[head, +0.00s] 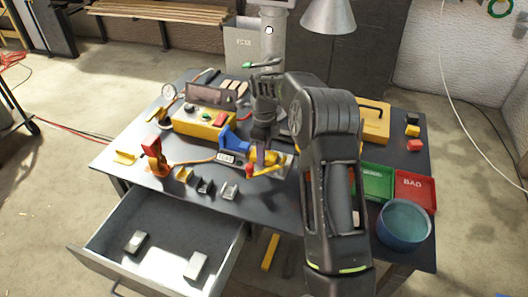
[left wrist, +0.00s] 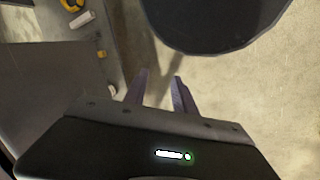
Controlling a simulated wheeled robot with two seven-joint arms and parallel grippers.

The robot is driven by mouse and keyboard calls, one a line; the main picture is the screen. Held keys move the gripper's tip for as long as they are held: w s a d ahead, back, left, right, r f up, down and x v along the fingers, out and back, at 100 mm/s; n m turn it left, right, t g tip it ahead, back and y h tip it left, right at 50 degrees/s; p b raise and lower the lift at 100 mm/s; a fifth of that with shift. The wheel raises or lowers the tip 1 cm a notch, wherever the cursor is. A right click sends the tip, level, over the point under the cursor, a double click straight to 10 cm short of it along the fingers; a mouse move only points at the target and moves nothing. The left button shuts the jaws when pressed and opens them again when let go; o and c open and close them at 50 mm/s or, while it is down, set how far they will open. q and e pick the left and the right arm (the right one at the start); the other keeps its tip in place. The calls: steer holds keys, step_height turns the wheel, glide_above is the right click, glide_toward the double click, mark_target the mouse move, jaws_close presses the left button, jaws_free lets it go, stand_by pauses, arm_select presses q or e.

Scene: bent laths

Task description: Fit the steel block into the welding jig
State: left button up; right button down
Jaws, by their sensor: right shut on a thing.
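The welding jig (head: 233,144), with blue and yellow parts, stands near the middle of the dark workbench. My right gripper (head: 261,157) points down over its right part, with its fingers at the yellow piece. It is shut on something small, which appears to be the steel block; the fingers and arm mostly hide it. I cannot tell whether the block touches the jig. My left gripper (left wrist: 160,92) shows in the left wrist view, its fingers apart and empty above the floor. It is not visible in the head view.
The workbench (head: 300,210) holds a yellow control box (head: 205,122), a red-and-orange clamp (head: 154,158), small blocks, a green tray (head: 376,181), a red tray (head: 413,190) and a blue bowl (head: 403,223). An open drawer (head: 165,250) with two grey blocks juts out at front left.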

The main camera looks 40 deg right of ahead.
steer(key=c, duration=0.7)
jaws_free()
steer(key=shift+r, duration=0.1)
step_height(320, 180, up, 8)
steer(key=shift+f+b, duration=0.15)
steer(key=shift+b, duration=0.5)
steer(key=shift+f, duration=0.1)
